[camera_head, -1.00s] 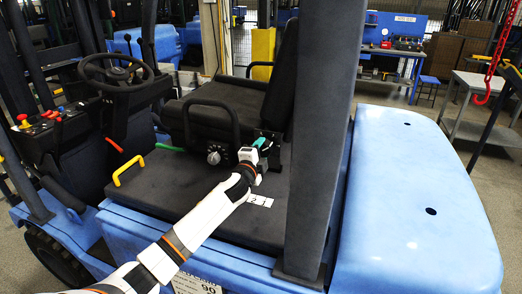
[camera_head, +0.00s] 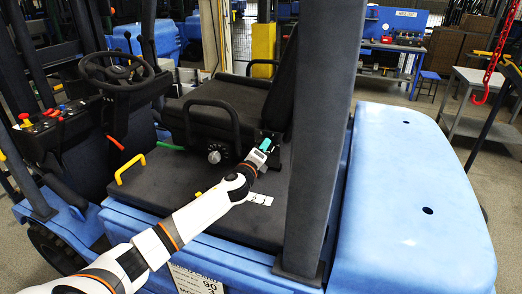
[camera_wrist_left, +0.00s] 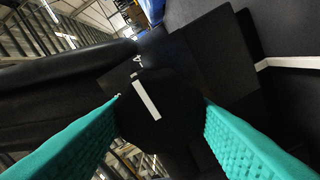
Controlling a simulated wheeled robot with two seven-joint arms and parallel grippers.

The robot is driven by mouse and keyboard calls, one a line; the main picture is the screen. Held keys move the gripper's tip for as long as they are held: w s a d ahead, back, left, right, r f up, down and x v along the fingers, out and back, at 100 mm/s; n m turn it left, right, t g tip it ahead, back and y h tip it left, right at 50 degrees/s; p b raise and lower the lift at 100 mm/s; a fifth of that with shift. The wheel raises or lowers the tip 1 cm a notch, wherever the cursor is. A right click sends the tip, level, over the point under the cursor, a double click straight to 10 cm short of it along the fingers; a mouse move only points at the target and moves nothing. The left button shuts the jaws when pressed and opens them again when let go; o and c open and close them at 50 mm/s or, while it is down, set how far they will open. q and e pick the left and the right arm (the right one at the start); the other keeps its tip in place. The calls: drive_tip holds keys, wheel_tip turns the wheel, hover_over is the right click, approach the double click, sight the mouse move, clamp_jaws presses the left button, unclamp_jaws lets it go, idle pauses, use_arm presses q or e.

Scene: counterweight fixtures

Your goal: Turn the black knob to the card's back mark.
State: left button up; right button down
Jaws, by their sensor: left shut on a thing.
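The black knob (camera_wrist_left: 165,118) is round and dark with a white pointer line (camera_wrist_left: 147,100) across its face in the left wrist view. The line slants, its upper end toward the upper left. My left gripper (camera_head: 266,144) has teal fingers, one on each side of the knob; it also shows in the left wrist view (camera_wrist_left: 160,115) and is shut on it. In the head view the gripper hides the knob beside the seat. A small white mark (camera_wrist_left: 137,59) shows just above the knob; I cannot tell which card mark it is. My right gripper is out of view.
The seat (camera_head: 208,105) and a grey dial (camera_head: 214,157) are left of the gripper. A white numbered label (camera_head: 259,199) lies on the dark deck below it. A thick dark post (camera_head: 322,150) stands close on the right. A yellow handle (camera_head: 130,168) is on the deck's left.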

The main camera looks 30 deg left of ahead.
use_arm(q)
drive_tip(key=shift+f, duration=0.15)
idle(0.3)
drive_tip(key=o, duration=1)
drive_tip(key=shift+a, duration=0.15)
drive_tip(key=b+v, duration=0.2)
drive_tip(key=v, duration=1)
drive_tip(key=shift+b, duration=0.3)
drive_tip(key=shift+f, duration=0.1)
